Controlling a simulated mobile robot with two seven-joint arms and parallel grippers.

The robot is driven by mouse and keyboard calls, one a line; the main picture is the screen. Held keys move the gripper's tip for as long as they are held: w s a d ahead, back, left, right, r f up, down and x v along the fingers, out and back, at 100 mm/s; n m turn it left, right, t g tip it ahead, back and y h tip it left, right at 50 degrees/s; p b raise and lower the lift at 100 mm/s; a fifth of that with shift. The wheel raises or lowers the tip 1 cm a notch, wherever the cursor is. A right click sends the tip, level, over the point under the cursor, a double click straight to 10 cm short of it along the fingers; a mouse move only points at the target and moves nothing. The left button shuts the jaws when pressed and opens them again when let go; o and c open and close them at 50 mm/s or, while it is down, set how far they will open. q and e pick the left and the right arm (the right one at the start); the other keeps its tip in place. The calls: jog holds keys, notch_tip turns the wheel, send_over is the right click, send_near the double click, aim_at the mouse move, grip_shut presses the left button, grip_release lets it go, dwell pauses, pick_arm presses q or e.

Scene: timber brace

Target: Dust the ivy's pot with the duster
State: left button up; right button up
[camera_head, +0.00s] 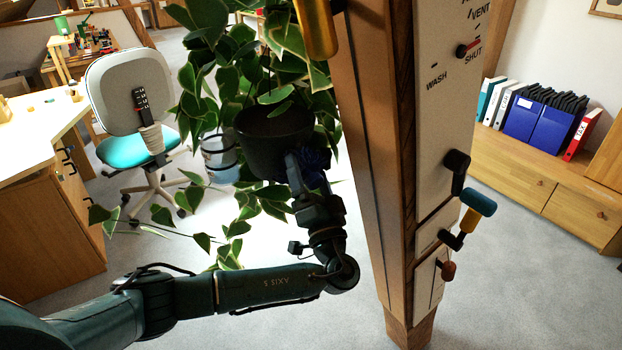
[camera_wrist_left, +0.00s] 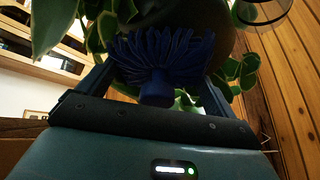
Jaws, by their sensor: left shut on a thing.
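The ivy (camera_head: 290,55) hangs beside the timber post, its leaves trailing around a dark round pot (camera_head: 272,140). My left gripper (camera_head: 305,178) is just below the pot's lower right side. It is shut on the blue duster (camera_head: 316,160), mostly hidden by the gripper in the head view. In the left wrist view the duster's blue strands (camera_wrist_left: 165,55) fan out between the fingers and overlap the underside of the pot (camera_wrist_left: 205,20). They appear to touch the pot or be very near it. My right gripper is not in view.
The timber post (camera_head: 370,150) stands close to the right of the pot, with a panel of levers and handles (camera_head: 470,210) projecting from it. A brass cylinder (camera_head: 315,28) hangs above. A desk (camera_head: 45,210) and office chair (camera_head: 130,95) are at left.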

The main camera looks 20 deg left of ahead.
pick_arm(q)
jog(key=shift+w+a, duration=0.1)
jog(key=shift+a, duration=0.05)
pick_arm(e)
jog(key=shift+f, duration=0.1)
pick_arm(q)
jog(key=shift+r, duration=0.1)
jog(key=shift+s+d+r+p, duration=0.2)
jog(key=shift+r+p, duration=0.15)
jog(key=shift+r, duration=0.5)
jog(key=shift+s+d+r+p, duration=0.15)
jog(key=shift+r+p, duration=0.15)
jog(key=shift+r, duration=0.55)
jog(key=shift+w+a+b, duration=0.1)
jog(key=shift+b, duration=0.55)
jog(key=shift+a+f+b, duration=0.1)
jog(key=shift+f+b, duration=0.5)
jog(key=shift+b, duration=0.05)
jog(key=f+b, duration=0.2)
jog(key=b, duration=0.1)
jog(key=shift+w+a+f, duration=0.1)
jog(key=shift+w+a, duration=0.1)
jog(key=shift+a, duration=0.05)
jog(key=shift+w+f, duration=0.1)
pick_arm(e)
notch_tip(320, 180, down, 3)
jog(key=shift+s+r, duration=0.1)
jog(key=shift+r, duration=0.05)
